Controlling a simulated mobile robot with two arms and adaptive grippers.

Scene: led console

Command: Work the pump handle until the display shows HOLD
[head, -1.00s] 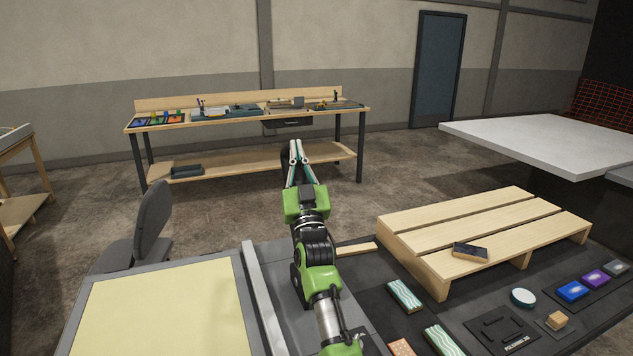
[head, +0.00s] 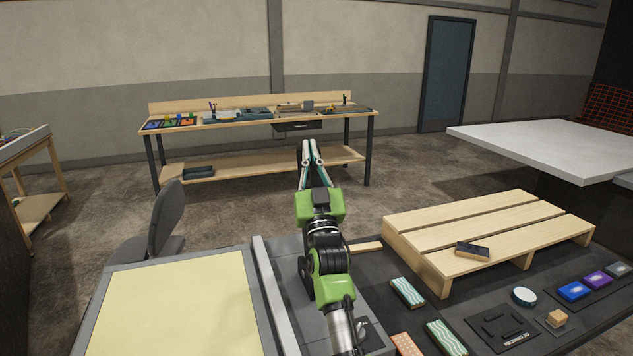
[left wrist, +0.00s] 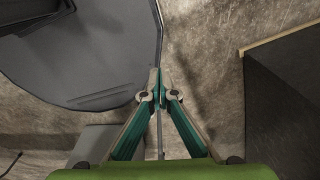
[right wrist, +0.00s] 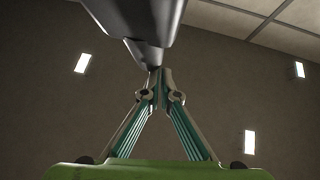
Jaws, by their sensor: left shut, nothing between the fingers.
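I cannot make out a pump handle or a lit display in any view. A far workbench (head: 335,117) carries several small devices, too small to read. My right gripper (head: 309,144) points away from me toward that bench in the head view, its fingers together and apparently empty. It also shows shut in the right wrist view (right wrist: 159,74), with a dark rounded part overlapping its tips; I cannot tell whether they touch. My left gripper (left wrist: 159,74) is shut and empty above the floor beside a grey chair in the left wrist view; it is outside the head view.
A grey chair (head: 166,218) stands between me and the far bench. Close by are a pale yellow panel (head: 180,310), a wooden pallet (head: 480,225) and several small blocks. A white tabletop (head: 550,145) is at the right. Open floor lies before the bench.

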